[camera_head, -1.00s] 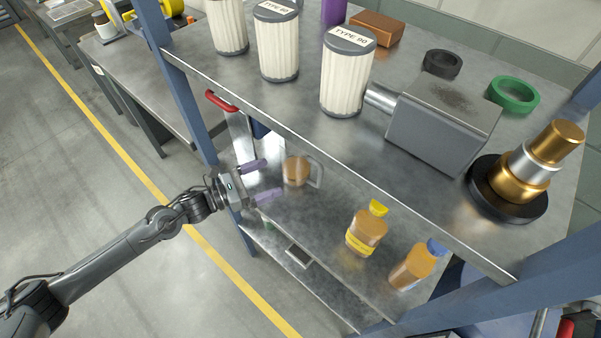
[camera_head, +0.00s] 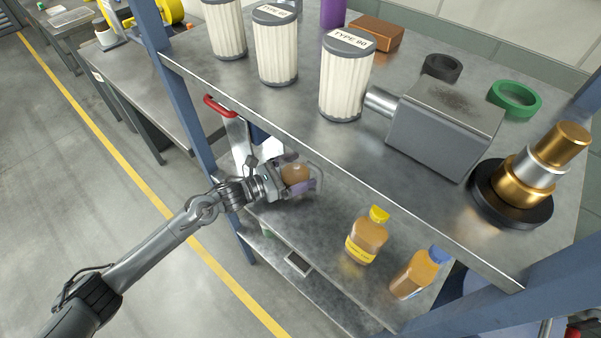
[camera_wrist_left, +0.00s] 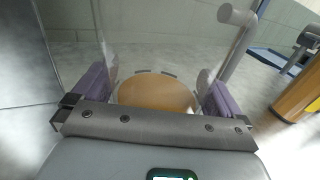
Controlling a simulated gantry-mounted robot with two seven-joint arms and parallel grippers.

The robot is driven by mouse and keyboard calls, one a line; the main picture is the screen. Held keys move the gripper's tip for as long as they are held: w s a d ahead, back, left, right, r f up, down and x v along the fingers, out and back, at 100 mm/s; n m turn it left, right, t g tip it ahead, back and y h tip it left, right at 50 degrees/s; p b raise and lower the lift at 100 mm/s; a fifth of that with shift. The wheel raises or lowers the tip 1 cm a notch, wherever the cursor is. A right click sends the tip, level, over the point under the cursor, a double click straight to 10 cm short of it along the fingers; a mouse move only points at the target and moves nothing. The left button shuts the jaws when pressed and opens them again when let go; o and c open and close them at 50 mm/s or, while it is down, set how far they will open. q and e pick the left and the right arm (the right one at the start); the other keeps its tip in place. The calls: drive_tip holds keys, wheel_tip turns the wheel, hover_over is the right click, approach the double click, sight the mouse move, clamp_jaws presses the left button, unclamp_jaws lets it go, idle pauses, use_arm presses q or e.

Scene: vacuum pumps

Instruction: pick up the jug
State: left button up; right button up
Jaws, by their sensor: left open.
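The jug (camera_head: 296,173) is clear, with brown liquid in it and a handle on its right side. It stands on the shelf below the top one. In the left wrist view the jug's brown liquid (camera_wrist_left: 156,92) shows between the two purple fingers, with its clear walls rising above and its handle to the right. My left gripper (camera_head: 297,182) is open, with one finger on each side of the jug. I cannot tell whether the fingers touch it. My right gripper is not in view.
A yellow-capped bottle (camera_head: 367,238) and a blue-capped bottle (camera_head: 419,273) stand to the right on the same shelf. The top shelf edge (camera_head: 330,178) overhangs the jug's level. A blue post (camera_head: 186,95) stands to the left. Filters, a grey pump block (camera_head: 440,135) and rings occupy the top shelf.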

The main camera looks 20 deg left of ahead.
use_arm(q)
drive_tip(key=c, duration=0.9)
drive_tip(key=shift+c, duration=0.5)
drive_tip(key=shift+r, duration=0.1)
